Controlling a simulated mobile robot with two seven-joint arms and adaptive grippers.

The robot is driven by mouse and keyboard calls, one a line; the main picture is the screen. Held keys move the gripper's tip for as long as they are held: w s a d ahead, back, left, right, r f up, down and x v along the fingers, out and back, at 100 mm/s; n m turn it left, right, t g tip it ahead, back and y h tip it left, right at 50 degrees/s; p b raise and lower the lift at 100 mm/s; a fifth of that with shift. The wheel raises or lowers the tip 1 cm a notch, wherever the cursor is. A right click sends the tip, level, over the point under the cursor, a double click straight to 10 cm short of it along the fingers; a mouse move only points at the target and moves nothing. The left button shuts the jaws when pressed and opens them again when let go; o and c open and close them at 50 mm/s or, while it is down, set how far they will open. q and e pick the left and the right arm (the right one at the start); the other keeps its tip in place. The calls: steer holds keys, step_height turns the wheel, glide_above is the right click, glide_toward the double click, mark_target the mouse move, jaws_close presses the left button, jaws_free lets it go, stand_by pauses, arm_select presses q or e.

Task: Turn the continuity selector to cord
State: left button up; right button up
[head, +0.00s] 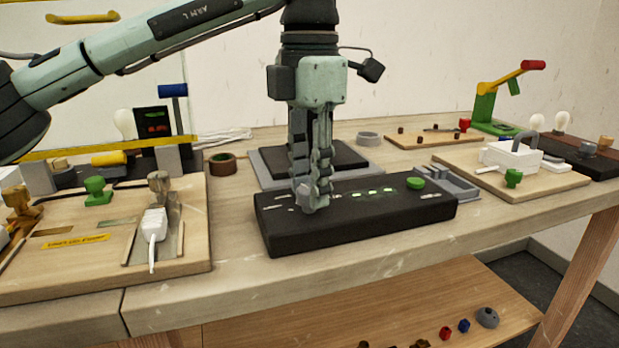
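The long black box (360,226), which looks like the continuity tester, lies near the front of the workbench. It has a row of lit green marks (372,191) on top and a green round button (415,183) toward its right end. My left gripper (311,203) points straight down over the left part of the box. Its fingers are close together, with the tips at or just above the top face. My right gripper is out of view.
A wooden board (190,258) with a white plug (154,228) sits to the left. A grey tray (447,183) stands right of the box, and a dark pad (340,158) lies behind it. Another board (560,183) with a white block is at the right. The bench's front edge is clear.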

mark_target(310, 188)
arm_select(q)
steer(key=shift+o, duration=1.4)
step_height(310, 188, up, 12)
